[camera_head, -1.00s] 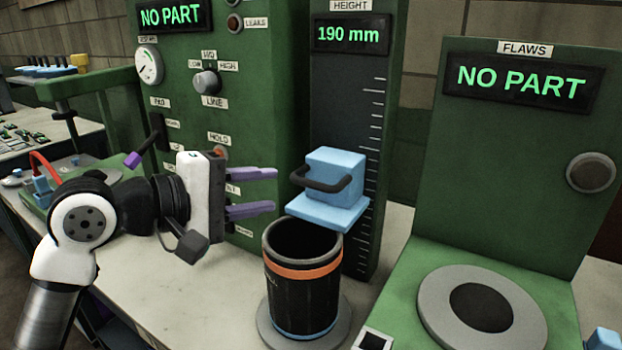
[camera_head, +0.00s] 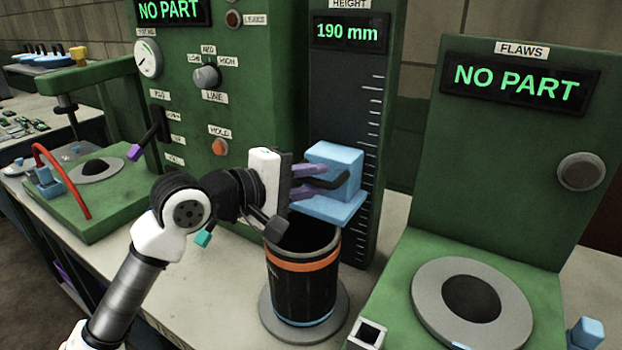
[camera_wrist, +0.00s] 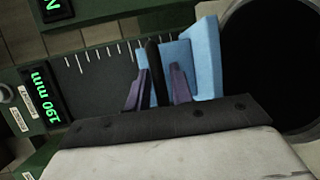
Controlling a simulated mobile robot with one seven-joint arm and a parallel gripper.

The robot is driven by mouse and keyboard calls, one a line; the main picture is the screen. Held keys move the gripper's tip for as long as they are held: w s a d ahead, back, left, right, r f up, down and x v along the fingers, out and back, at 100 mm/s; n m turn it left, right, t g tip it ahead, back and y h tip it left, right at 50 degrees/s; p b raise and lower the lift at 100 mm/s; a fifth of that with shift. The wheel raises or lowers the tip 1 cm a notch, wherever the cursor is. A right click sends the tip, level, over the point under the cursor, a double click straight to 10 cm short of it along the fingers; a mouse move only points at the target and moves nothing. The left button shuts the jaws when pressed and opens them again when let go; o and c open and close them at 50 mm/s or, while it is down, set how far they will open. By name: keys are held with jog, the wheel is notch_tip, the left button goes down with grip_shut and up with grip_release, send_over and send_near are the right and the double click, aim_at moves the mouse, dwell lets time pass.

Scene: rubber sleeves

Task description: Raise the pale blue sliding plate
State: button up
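The pale blue sliding plate (camera_head: 330,208) sticks out from the height gauge, with a pale blue block (camera_head: 340,165) and a black handle (camera_head: 331,182) on it. The plate sits at the rim of a black sleeve (camera_head: 303,275) with an orange band. My gripper (camera_head: 318,186) is at the handle, its purple fingers apart, one above and one below the bar. In the wrist view, the handle (camera_wrist: 154,72) stands between the two fingers with gaps beside it; the plate (camera_wrist: 206,58) is to the right.
The height display (camera_head: 347,31) reads 190 mm. A green press panel (camera_head: 225,85) with knob and lever stands to the left. The flaws station (camera_head: 510,150) with its round grey disc (camera_head: 425,305) stands to the right.

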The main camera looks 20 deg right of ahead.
grip_shut()
jog(key=shift+r+b, duration=0.45)
jog(key=shift+b, duration=0.2)
notch_tip(320, 180, up, 15)
jog(key=shift+o, duration=1.1)
grip_release()
jog(key=shift+o, duration=0.4)
jog(key=shift+f, duration=0.1)
jog(key=shift+f, duration=0.1)
